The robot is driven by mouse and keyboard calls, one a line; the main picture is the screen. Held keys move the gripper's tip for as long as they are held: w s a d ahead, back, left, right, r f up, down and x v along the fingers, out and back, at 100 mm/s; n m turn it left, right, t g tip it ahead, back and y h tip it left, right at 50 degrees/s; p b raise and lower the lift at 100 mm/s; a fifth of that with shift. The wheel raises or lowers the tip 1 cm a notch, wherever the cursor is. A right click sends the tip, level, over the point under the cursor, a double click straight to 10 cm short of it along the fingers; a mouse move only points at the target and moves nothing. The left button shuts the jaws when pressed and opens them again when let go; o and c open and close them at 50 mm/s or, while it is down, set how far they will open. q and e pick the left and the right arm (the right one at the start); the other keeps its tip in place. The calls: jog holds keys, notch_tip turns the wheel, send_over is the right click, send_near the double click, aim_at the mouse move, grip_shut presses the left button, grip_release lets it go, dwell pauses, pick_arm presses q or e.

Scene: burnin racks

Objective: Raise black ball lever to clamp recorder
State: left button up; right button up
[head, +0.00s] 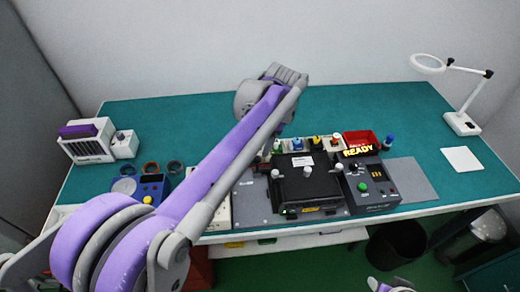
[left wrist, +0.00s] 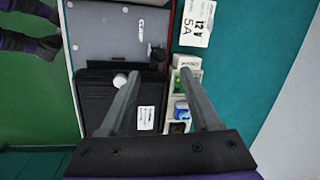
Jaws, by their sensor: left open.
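The black recorder (head: 308,187) lies on a grey plate (head: 250,203) on the bench; it also shows in the left wrist view (left wrist: 96,108). A white ball knob (left wrist: 119,80) stands at its edge. A dark knobbed part (left wrist: 158,54), perhaps the black ball lever, is on the plate beside the recorder; I cannot tell its angle. My left gripper (left wrist: 160,73) is open and empty, its fingers above the recorder's back edge and that dark part. In the head view my arm hides its fingers. Part of my right arm (head: 390,285) shows at the bottom edge; its jaws are unclear.
A blue box (head: 152,188) is left, a magnifier lamp (head: 460,124) far right. The rear bench is mostly clear.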

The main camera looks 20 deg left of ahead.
pick_arm(q)
jog(key=v, duration=0.2)
jog(key=shift+d+r, duration=0.1)
jog(key=shift+r, duration=0.15)
jog(key=s+d+f+n+t+h, duration=0.1)
jog(key=s+f+n, duration=0.3)
jog(key=s, duration=0.6)
jog(key=s+d+f+n+t+h, duration=0.1)
jog(key=s+d+f+n+t, duration=0.2)
jog(key=s+f+n, duration=0.2)
jog(key=s+f, duration=0.3)
jog(key=s, duration=0.3)
jog(key=shift+d+f+t, duration=0.25)
jog(key=shift+f+t, duration=0.05)
jog(key=shift+t, duration=0.1)
dwell(1.9)
